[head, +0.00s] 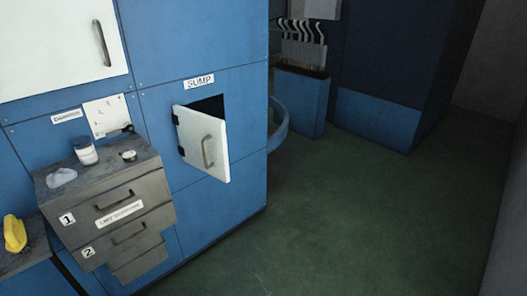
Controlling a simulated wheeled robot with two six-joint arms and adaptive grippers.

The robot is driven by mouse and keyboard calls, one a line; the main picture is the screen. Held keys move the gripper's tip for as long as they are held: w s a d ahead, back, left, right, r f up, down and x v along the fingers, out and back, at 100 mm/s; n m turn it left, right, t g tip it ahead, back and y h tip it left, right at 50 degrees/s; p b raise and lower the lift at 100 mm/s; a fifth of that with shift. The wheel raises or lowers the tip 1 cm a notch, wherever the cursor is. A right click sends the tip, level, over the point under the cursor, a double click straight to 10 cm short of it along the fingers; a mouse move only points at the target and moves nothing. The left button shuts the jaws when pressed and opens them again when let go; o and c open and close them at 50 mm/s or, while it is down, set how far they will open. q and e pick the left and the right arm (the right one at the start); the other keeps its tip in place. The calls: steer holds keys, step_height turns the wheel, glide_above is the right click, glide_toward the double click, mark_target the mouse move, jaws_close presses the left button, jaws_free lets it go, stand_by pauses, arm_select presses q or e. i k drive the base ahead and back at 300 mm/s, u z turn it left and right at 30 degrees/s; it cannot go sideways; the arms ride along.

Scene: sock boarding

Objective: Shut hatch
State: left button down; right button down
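The hatch (203,143) is a small white door with a metal handle (208,151), set in a blue cabinet wall under a label reading SUMP (199,82). It is hinged on its left side and stands partly open, swung outward. A dark opening (211,106) shows above and behind it; the inside cannot be made out. Neither of my grippers is in the head view.
A grey drawer unit (150,187) stands left of the hatch, with a jar (85,151) and small items on top. A yellow object (15,233) lies at the far left. The green floor (350,220) right of the cabinet is clear. A blue curved rail (280,125) stands behind the cabinet's corner.

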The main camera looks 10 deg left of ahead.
mark_target(203, 137)
steer(key=z, duration=0.3)
steer(key=i, duration=1.2)
steer(key=u, duration=0.3)
